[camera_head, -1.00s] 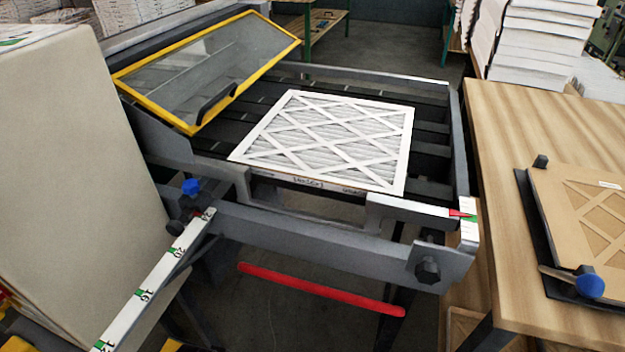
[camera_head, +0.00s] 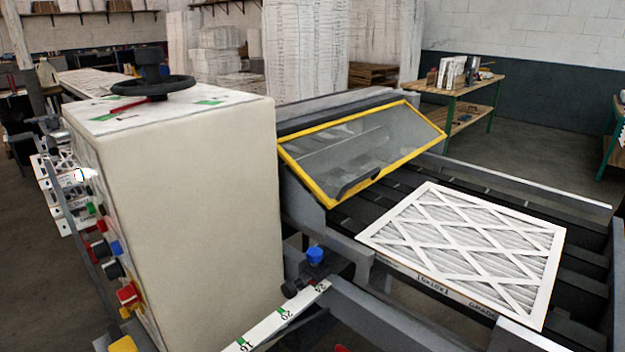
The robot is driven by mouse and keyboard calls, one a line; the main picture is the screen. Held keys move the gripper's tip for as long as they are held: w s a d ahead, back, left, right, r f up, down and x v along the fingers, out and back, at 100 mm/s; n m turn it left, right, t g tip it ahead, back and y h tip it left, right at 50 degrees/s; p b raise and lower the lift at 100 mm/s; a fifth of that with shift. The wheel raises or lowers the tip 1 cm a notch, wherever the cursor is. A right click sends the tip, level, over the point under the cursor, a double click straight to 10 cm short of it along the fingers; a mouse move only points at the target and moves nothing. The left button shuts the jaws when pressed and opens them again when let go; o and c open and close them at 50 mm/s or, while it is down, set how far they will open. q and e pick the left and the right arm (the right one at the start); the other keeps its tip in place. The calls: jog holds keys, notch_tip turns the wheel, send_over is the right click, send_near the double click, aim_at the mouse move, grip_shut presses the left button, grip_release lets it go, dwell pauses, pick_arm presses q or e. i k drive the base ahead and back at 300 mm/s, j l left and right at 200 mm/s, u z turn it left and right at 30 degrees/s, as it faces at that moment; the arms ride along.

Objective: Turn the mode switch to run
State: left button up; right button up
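A tall beige cabinet (camera_head: 205,215) stands at the left. Its control face is on its left side and I see it nearly edge-on. On it are black knobs (camera_head: 113,270), a blue button (camera_head: 117,248), a red button (camera_head: 101,226), a green button (camera_head: 91,208) and a red block on yellow (camera_head: 129,296). I cannot tell which control is the mode switch, and no label or setting is readable. Neither of my grippers is in view.
A handwheel (camera_head: 152,86) sits on the cabinet top. Right of it are a yellow-framed clear guard (camera_head: 398,159) and a framed filter (camera_head: 470,245) on dark slats. A numbered scale rail (camera_head: 283,317) juts out in front. Open floor (camera_head: 25,270) lies left of the cabinet.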

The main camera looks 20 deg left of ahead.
aim_at(113, 270)
jog(key=u, duration=1.9)
jog(key=i+j+z, duration=0.1)
jog(key=z, duration=1.15)
jog(key=j+z, duration=0.25)
jog(key=j, duration=0.2)
jog(key=j+z, duration=0.25)
jog(key=j, duration=0.25)
jog(key=k+j+z, duration=0.25)
jog(key=j, duration=0.2)
jog(key=j+z, duration=0.2)
jog(key=j, duration=0.25)
jog(key=k+j+z, duration=0.25)
jog(key=j, duration=0.15)
jog(key=i, duration=0.1)
